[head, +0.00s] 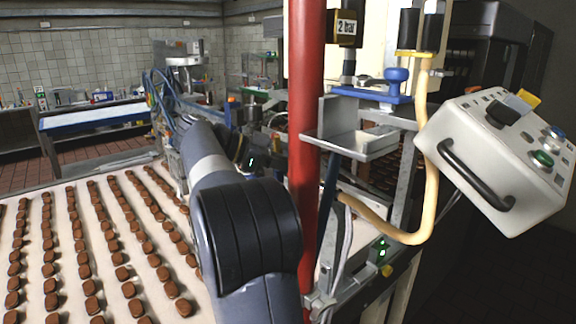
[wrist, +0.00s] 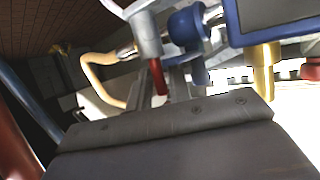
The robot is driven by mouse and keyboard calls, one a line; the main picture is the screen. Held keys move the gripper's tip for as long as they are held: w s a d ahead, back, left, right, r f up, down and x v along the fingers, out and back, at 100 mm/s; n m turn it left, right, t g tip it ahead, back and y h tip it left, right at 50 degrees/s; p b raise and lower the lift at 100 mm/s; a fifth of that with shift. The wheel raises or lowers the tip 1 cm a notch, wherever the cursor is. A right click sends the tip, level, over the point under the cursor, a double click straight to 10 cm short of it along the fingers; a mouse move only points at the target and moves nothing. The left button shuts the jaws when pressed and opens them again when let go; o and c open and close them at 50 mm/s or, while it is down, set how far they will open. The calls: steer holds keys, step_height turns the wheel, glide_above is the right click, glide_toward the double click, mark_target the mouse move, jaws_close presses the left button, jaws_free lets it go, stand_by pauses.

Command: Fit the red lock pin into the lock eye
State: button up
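A short red pin (wrist: 158,78), which looks like the lock pin, shows in the wrist view, its upper end against the lower end of a grey cylinder (wrist: 147,38). Whether it sits in the cylinder or in front of it I cannot tell. My gripper (wrist: 164,84) shows in the wrist view as grey finger parts beside the red pin, above the wide grey gripper body. Whether the fingers touch the pin is unclear. In the head view my gripper is hidden behind the red column. I cannot make out the lock eye for certain in either view.
The red column (head: 306,130) stands close to my arm. Beyond it are a metal tray (head: 352,146), a blue knob (head: 397,82), a yellow hose (head: 421,150) and a control box (head: 500,155). A belt (head: 60,222) with rows of chocolates lies at left.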

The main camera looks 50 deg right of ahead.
steer(key=v, duration=0.7)
steer(key=shift+w+a, duration=0.15)
steer(key=shift+a, duration=0.05)
steer(key=shift+r, duration=0.1)
steer(key=x, duration=0.7)
steer(key=shift+s+d, duration=0.2)
step_height(320, 180, up, 3)
steer(key=shift+f, duration=0.1)
steer(key=shift+r, duration=0.7)
steer(key=shift+f, duration=0.1)
